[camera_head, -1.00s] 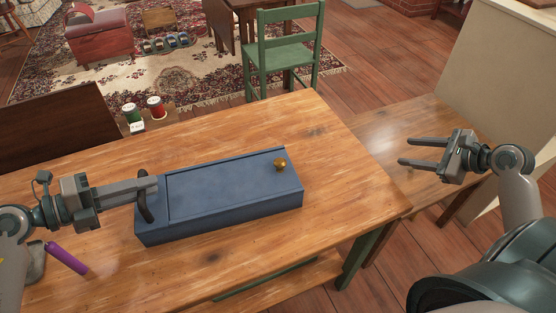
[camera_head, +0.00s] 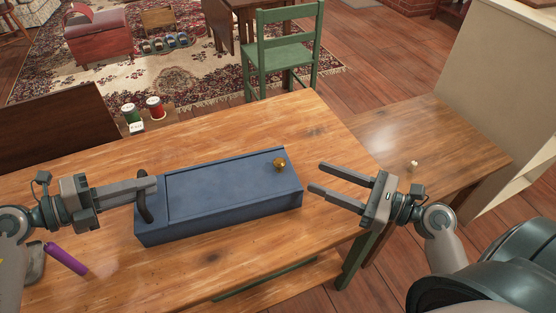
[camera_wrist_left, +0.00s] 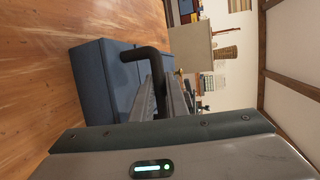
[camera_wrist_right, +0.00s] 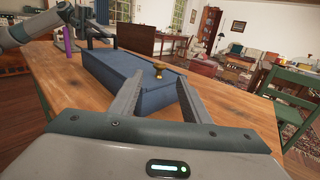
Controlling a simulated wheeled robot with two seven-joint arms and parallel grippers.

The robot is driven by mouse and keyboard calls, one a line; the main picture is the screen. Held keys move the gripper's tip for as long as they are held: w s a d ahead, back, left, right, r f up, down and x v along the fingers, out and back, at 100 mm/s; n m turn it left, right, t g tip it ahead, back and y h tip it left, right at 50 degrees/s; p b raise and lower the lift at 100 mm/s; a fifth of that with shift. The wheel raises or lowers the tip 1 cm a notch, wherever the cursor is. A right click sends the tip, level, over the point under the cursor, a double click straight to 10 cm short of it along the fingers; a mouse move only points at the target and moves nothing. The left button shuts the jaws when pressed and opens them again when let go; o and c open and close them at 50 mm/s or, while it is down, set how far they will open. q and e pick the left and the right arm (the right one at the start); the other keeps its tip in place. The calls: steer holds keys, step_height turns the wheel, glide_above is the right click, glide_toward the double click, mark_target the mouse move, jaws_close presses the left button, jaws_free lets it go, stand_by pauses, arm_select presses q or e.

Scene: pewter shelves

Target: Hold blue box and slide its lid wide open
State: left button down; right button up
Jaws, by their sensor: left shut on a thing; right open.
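The long blue box (camera_head: 220,223) lies on the wooden table, its lid (camera_head: 222,185) in place on top. A brass knob (camera_head: 280,164) stands on the lid near its right end; it also shows in the right wrist view (camera_wrist_right: 158,66). My left gripper (camera_head: 152,190) is shut on the dark handle (camera_head: 145,207) at the box's left end; the handle also shows in the left wrist view (camera_wrist_left: 145,52). My right gripper (camera_head: 316,178) is open and empty, just right of the box's right end, its fingers pointing left toward the knob, apart from it.
Green and red spools (camera_head: 154,107) stand beyond the table's far edge. A lower side table (camera_head: 440,140) with a small pale knob-like item (camera_head: 412,165) is at right. The green chair (camera_head: 285,50) stands behind.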

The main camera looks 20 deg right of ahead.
mark_target(280, 160)
steer(key=shift+w, duration=0.1)
steer(key=x, duration=1.2)
steer(key=shift+f, duration=0.1)
steer(key=shift+c, duration=0.3)
jaws_close()
